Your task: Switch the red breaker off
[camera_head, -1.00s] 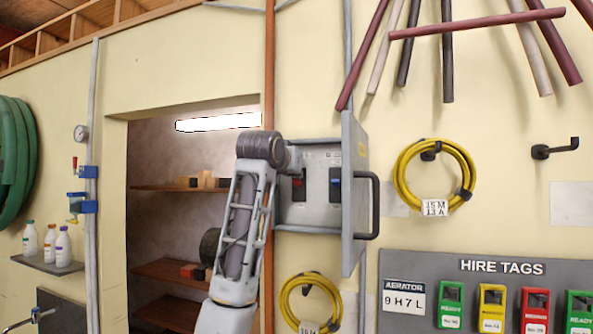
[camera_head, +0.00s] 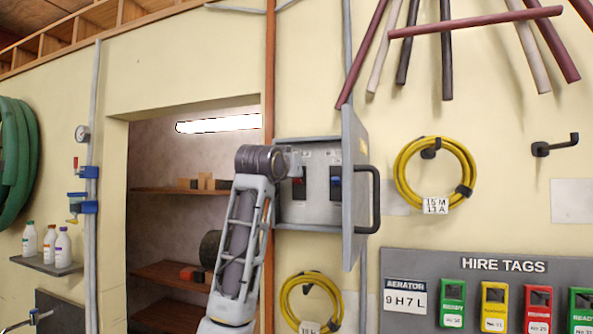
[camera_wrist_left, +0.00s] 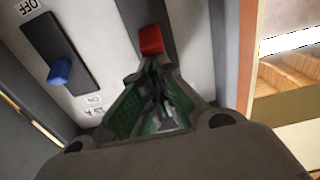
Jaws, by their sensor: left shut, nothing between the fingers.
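The red breaker (camera_head: 298,171) sits on a dark plate in the open grey box on the wall. In the left wrist view its red lever (camera_wrist_left: 151,40) shows just beyond my fingertips, with part of its plate hidden behind them. My left gripper (camera_wrist_left: 152,68) is shut and empty, its tips close against the lever; I cannot tell whether they touch. In the head view my left gripper (camera_head: 292,160) reaches into the box from the left, beside the red breaker. My right gripper is in neither view.
The box's door (camera_head: 354,190), with a black handle (camera_head: 375,205), stands open at the right. A yellow cable coil (camera_head: 312,303) hangs below.

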